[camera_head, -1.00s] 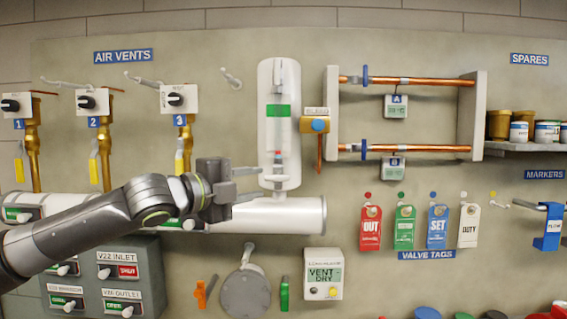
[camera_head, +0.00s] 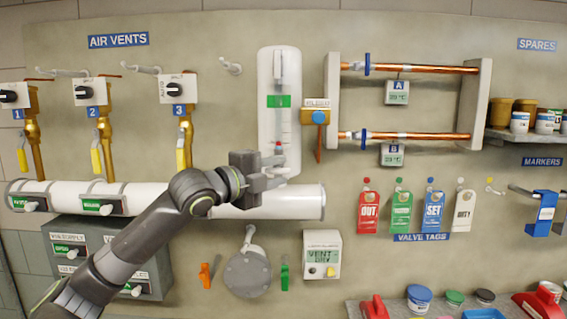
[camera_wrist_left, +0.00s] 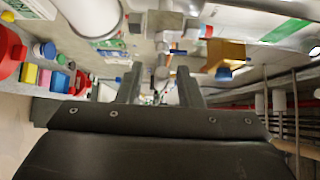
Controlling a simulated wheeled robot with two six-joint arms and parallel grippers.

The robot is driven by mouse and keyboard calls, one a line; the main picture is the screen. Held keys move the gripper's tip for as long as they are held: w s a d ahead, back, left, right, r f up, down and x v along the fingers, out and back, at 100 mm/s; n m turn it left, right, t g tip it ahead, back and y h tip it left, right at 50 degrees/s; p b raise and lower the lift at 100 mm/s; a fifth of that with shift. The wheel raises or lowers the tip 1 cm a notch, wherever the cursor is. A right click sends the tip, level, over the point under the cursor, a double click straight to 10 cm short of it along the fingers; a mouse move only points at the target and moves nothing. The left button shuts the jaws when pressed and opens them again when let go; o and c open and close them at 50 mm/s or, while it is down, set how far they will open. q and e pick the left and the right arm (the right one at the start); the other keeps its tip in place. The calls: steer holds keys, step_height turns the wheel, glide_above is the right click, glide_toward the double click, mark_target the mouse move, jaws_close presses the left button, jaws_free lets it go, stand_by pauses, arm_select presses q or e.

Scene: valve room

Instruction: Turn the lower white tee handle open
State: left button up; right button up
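The tall white sight-glass housing (camera_head: 279,110) has a green label and a red-tipped fitting near its bottom. In the head view my left gripper (camera_head: 281,172) is at the foot of this housing, its fingers pointing right. They cover the area where a small pale tee handle showed earlier, so the handle is mostly hidden. In the left wrist view the two fingers (camera_wrist_left: 160,88) are apart. Small pale fittings (camera_wrist_left: 163,72) show in the gap beyond them; I cannot tell whether the fingers touch any. My right gripper is not in view.
A white horizontal pipe (camera_head: 290,203) runs just below the gripper. A yellow bleed block (camera_head: 316,118) and copper pipes (camera_head: 425,136) are to the right. A round grey cover (camera_head: 247,274) and a white vent box (camera_head: 321,256) sit below. Valve tags (camera_head: 401,212) hang at right.

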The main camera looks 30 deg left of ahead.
arm_select(q)
steer(key=shift+p+x, duration=0.5)
steer(key=shift+x, duration=0.8)
jaws_close()
